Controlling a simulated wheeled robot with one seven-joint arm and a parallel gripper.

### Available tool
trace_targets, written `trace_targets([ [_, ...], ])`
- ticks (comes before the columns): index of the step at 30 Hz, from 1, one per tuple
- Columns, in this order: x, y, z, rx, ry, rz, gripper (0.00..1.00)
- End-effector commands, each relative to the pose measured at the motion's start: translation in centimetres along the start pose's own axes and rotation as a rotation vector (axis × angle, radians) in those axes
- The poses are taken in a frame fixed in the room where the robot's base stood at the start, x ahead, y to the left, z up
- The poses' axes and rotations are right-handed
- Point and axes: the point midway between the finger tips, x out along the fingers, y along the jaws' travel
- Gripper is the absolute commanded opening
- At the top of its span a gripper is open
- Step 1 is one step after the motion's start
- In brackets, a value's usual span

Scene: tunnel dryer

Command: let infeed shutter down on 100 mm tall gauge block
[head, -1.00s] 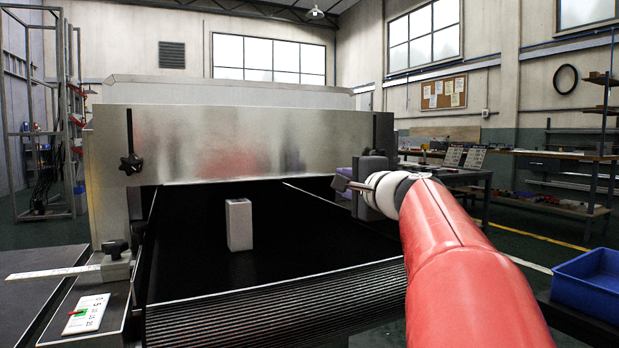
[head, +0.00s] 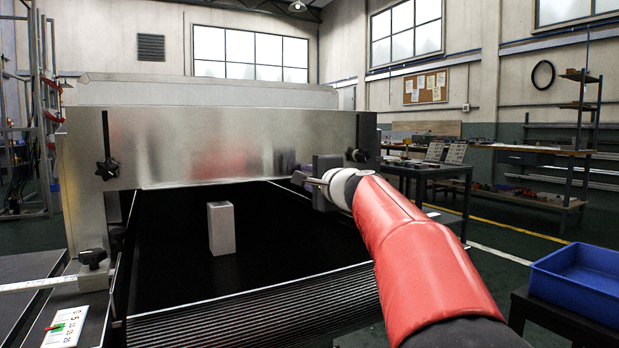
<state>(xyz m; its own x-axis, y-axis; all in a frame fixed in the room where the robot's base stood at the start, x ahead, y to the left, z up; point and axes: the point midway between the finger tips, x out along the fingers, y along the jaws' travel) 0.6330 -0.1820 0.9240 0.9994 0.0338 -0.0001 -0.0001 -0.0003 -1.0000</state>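The infeed shutter (head: 230,146) is a wide bare metal plate across the dryer mouth. A black star knob (head: 107,169) sits at its left slot and another dark knob (head: 357,155) at its right slot. The grey gauge block (head: 221,229) stands upright on the black belt (head: 280,240). In the picture its top lies below the shutter's lower edge, with a dark gap between. My gripper (head: 304,180) is in front of the shutter's lower right part, left of and below the right knob, pointing left. I see nothing held, and its finger opening is unclear.
A clamp with a black knob (head: 92,259) and a white scale (head: 30,285) are at the left side. A small marked card (head: 68,327) lies below it. A blue bin (head: 580,281) is at the right. Workbenches stand behind; the floor between is clear.

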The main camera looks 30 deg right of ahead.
Motion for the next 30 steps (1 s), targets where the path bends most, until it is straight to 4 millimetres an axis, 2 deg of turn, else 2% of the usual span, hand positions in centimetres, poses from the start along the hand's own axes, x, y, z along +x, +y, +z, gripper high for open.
trace_targets([
  [1,-0.01,0.01,0.0,0.0,0.0,0.0,0.22],
  [6,-0.03,0.01,0.0,0.0,0.0,0.0,0.0],
  [30,-0.05,-0.08,0.01,0.0,0.0,-0.001,0.0],
])
